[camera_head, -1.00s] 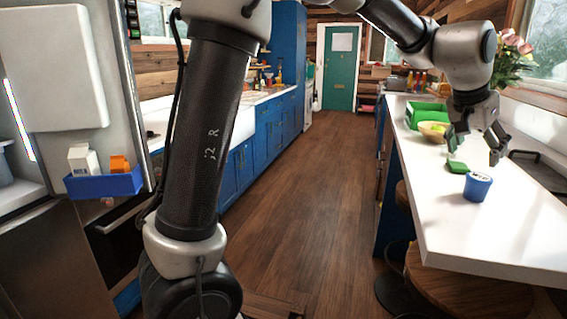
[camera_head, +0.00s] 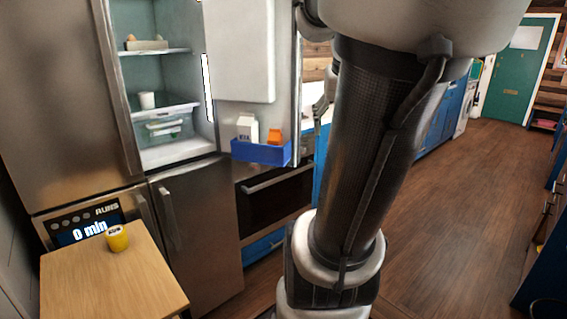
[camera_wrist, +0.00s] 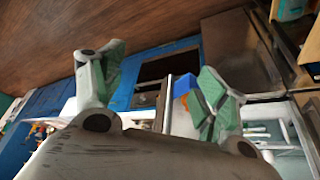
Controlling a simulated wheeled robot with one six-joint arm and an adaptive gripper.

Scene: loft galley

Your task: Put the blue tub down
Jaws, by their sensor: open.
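In the head view my arm hides most of the gripper.
The wooden floor (camera_head: 450,230) at right is clear.

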